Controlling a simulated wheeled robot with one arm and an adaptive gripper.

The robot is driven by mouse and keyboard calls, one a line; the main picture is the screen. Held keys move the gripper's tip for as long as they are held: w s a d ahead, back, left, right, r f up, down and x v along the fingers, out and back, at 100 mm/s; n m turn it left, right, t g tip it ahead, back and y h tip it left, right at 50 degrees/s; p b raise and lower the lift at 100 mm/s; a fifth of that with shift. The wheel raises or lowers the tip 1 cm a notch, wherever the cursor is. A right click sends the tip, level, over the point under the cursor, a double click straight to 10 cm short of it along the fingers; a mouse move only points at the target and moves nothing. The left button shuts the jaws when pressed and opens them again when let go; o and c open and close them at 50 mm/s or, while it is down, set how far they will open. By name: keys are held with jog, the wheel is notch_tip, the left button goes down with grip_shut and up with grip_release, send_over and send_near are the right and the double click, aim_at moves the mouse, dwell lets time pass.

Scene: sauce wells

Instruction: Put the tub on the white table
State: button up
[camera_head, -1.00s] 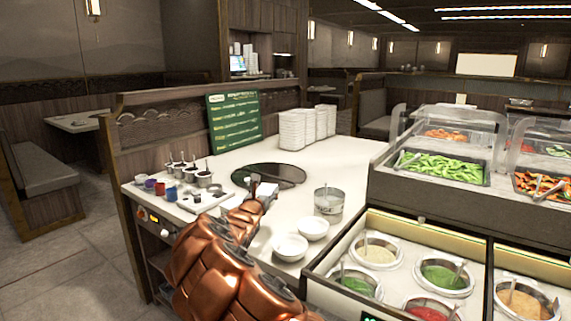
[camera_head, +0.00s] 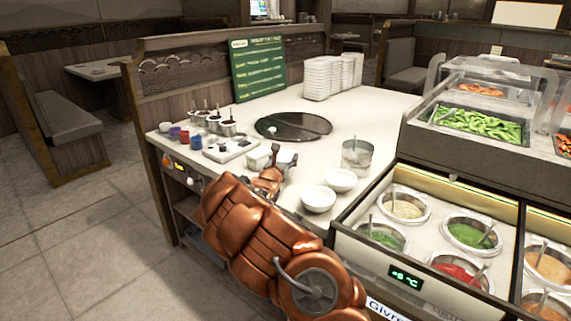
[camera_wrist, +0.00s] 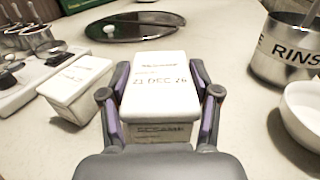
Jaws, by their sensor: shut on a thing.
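A white lidded tub (camera_wrist: 155,85) with a printed sesame and date label sits between my fingers in the wrist view. My gripper (camera_wrist: 159,72) is shut on it, one dark finger on each side. In the head view the held tub (camera_head: 287,158) shows just past my gripper (camera_head: 272,166), over the front part of the white table (camera_head: 345,118). A second white tub (camera_wrist: 75,92) stands just left of the held one in the wrist view. I cannot tell whether the held tub touches the table. Its lower part is partly hidden by my gripper.
Left is a tray (camera_head: 233,150) with small pots behind it. A dark round plate (camera_head: 293,126) lies behind. Right are a steel RINSE pot (camera_wrist: 278,50) and two white bowls (camera_head: 318,199). The sauce well counter (camera_head: 345,247) edges the right side. White stacked dishes (camera_head: 322,80) stand at the back.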

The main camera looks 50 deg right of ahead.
jog(key=shift+f, duration=1.25)
jog(key=shift+f, duration=0.15)
jog(key=o, duration=1.5)
jog(key=shift+s+a, duration=0.15)
jog(key=shift+a, duration=0.2)
jog(key=b+v, duration=0.1)
jog(key=v, duration=1)
jog(key=shift+a, duration=0.1)
jog(key=shift+s, duration=0.1)
